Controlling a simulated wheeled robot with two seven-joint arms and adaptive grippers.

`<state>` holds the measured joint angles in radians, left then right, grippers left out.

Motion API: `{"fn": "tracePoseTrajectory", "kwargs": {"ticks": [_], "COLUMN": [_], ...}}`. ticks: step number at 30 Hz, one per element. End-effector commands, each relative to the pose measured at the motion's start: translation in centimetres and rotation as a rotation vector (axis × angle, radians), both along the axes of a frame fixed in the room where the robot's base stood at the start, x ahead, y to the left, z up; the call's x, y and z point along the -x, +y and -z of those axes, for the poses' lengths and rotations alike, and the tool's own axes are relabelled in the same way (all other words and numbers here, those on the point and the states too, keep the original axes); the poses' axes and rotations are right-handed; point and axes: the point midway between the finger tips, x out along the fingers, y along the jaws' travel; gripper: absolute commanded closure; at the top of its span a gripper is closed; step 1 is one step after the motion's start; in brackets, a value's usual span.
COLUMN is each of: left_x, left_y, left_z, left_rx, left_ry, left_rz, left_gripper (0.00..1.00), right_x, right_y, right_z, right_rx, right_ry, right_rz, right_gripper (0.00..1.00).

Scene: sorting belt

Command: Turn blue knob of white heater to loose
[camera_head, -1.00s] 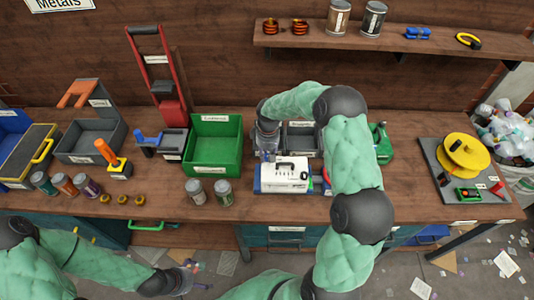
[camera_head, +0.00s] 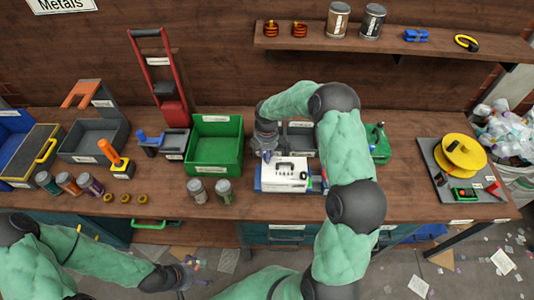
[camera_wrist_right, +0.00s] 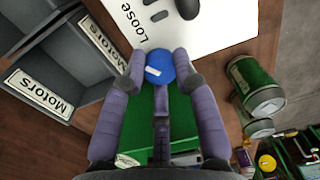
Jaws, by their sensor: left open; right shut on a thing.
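The white heater (camera_head: 284,174) stands on a blue base at the middle of the workbench. Its top also shows in the right wrist view (camera_wrist_right: 185,25), with a "Loose" label printed beside the knob. The round blue knob (camera_wrist_right: 159,66) sits at the heater's edge and has a small white mark. My right gripper (camera_wrist_right: 160,76) is shut on the blue knob, with a finger on each side of it. In the head view my right gripper (camera_head: 267,155) is at the heater's back left corner, and the knob is hard to make out. My left gripper (camera_head: 188,274) is open and empty, low in front of the bench.
A green bin (camera_head: 214,118) stands left of the heater, with two cans (camera_head: 222,192) in front of it. A grey bin (camera_head: 302,138) is behind the heater. A grey board with a yellow spool (camera_head: 461,152) lies at the right.

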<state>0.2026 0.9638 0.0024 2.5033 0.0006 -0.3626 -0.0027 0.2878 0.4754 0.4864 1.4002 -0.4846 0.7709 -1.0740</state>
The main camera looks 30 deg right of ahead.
Motion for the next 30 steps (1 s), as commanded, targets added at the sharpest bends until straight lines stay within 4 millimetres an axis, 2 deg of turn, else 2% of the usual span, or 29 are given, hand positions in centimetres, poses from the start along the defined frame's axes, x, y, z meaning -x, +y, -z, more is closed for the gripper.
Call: {"fn": "tracePoseTrajectory", "kwargs": {"ticks": [6,15,30], "left_x": [0.0,0.0,0.0], "left_y": [0.0,0.0,0.0], "left_z": [-0.7,-1.3,-1.6], "left_rx": [0.0,0.0,0.0], "left_ry": [0.0,0.0,0.0], "left_rz": [0.0,0.0,0.0], "left_gripper": [0.0,0.0,0.0], "right_x": [0.1,0.1,0.0], "right_y": [0.0,0.0,0.0], "right_z": [0.0,0.0,0.1], "right_rx": [0.0,0.0,0.0], "right_ry": [0.004,0.003,0.002], "right_rz": [-0.196,-0.397,-0.512], "right_gripper": [1.0,1.0,1.0]}}
